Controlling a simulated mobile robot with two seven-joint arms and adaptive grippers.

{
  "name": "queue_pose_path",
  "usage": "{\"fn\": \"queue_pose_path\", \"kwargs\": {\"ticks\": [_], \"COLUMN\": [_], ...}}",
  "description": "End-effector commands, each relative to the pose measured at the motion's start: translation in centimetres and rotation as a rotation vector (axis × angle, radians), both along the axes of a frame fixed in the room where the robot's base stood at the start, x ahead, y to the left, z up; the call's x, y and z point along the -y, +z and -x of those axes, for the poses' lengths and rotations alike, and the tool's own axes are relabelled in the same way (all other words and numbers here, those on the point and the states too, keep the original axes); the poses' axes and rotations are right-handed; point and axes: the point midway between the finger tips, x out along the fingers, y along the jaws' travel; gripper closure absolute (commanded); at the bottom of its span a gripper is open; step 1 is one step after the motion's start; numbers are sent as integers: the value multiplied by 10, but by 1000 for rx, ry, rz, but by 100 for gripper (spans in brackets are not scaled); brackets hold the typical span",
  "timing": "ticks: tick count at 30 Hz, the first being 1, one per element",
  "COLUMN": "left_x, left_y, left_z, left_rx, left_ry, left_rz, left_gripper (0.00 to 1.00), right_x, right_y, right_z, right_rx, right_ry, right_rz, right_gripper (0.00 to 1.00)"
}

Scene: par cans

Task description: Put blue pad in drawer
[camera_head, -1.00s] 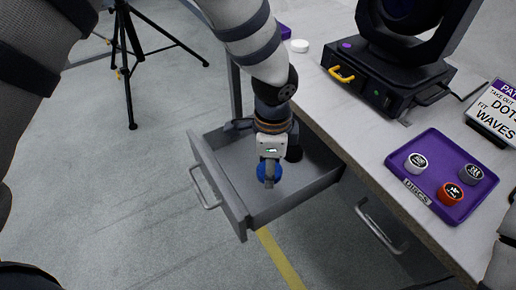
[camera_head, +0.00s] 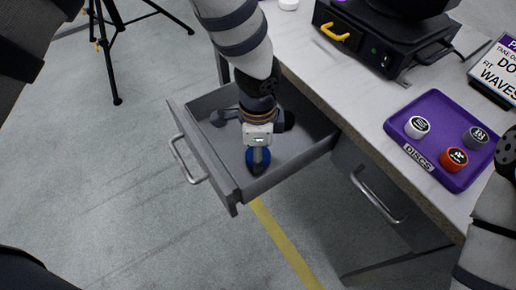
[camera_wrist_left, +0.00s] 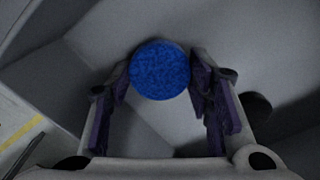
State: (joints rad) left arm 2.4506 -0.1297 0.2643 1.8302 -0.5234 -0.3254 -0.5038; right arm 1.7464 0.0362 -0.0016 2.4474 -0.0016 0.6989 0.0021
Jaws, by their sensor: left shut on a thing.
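The blue pad (camera_wrist_left: 160,70) is round and sits between the two fingers of my left gripper (camera_wrist_left: 160,85) in the left wrist view. My left gripper (camera_head: 258,160) is shut on it in the head view, with a bit of blue showing around the fingers. Gripper and pad are over the inside of the open grey drawer (camera_head: 207,157). I cannot tell whether the pad touches the drawer floor. My right gripper is not in view; part of my right arm shows at the right edge.
The drawer hangs out from the white table (camera_head: 330,95). A closed drawer with a handle (camera_head: 378,195) is beside it. A purple tray (camera_head: 440,110) holds several discs on the table. A black stage light (camera_head: 380,40) and a sign (camera_head: 497,70) stand behind. A tripod (camera_head: 112,50) stands on the floor.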

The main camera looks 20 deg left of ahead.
Motion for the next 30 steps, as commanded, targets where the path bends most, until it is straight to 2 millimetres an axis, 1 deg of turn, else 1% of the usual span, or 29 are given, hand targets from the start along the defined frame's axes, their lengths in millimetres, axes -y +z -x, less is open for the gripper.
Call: {"fn": "queue_pose_path", "kwargs": {"ticks": [19,20,21,22,30], "left_x": [0,0,0,0,0], "left_y": [-13,-13,-13,-12,-12], "left_z": [0,0,0,0,0], "left_rx": [-2,-1,-1,-1,-1], "left_ry": [0,0,0,0,0], "left_rz": [1,0,0,0,0], "left_gripper": [65,47,38,31,30], "right_x": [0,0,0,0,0], "right_y": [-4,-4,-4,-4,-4], "right_z": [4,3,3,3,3], "right_rx": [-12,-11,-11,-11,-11], "right_ry": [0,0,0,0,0], "right_rz": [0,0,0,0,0], "right_gripper": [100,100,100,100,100]}}
